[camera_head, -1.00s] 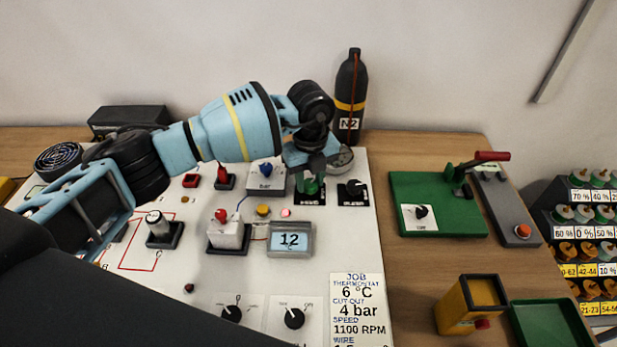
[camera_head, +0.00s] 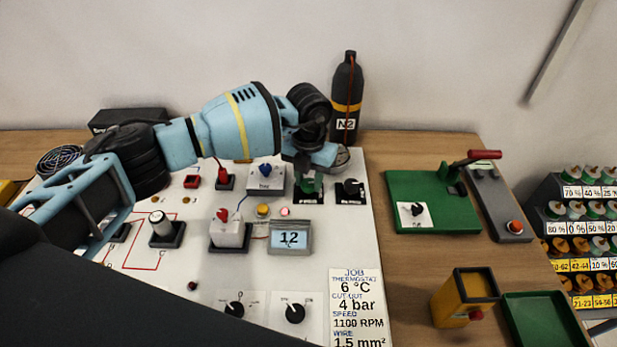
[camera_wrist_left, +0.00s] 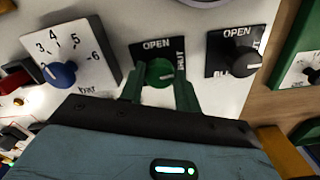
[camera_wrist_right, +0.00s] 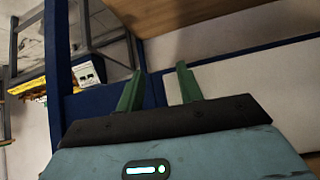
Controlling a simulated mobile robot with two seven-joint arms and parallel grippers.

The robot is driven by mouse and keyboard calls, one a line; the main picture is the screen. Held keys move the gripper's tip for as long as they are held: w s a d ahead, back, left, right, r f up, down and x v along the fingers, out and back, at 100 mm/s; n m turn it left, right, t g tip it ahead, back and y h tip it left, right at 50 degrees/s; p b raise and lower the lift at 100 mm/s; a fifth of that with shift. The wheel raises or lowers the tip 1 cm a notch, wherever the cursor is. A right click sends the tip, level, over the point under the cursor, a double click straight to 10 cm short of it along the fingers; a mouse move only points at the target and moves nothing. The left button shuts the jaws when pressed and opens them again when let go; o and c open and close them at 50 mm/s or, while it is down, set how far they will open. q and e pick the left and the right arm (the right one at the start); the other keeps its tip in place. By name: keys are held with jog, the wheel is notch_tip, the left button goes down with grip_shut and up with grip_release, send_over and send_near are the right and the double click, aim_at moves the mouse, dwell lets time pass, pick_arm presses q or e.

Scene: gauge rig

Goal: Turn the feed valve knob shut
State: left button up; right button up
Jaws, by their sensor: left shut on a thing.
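A green valve knob (camera_wrist_left: 159,72) stands on a black plate marked OPEN and SHUT (camera_wrist_left: 182,52). Its pale pointer mark faces roughly right, towards the SHUT side, in the left wrist view. My left gripper (camera_wrist_left: 160,90) is shut on this knob, with one green finger on each side. In the head view the knob (camera_head: 308,184) is partly covered by my left gripper (camera_head: 309,172). A second, black knob (camera_wrist_left: 243,60) sits on a similar plate to its right. My right gripper (camera_wrist_right: 158,85) is open and empty, away from the panel.
A gauge dial with a blue knob (camera_wrist_left: 61,74) stands left of the green knob. A display reading 12 (camera_head: 290,238) and a red-knobbed white block (camera_head: 228,232) lie nearer. The dark N2 bottle (camera_head: 346,95) stands behind. A green board (camera_head: 430,190) is at the right.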

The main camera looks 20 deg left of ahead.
aim_at(309, 183)
pick_arm(q)
jog(key=shift+m, duration=0.6)
jog(key=o, duration=1)
jog(key=shift+c, duration=0.2)
jog(key=shift+r, duration=3.9)
jog(key=shift+s+f, duration=0.1)
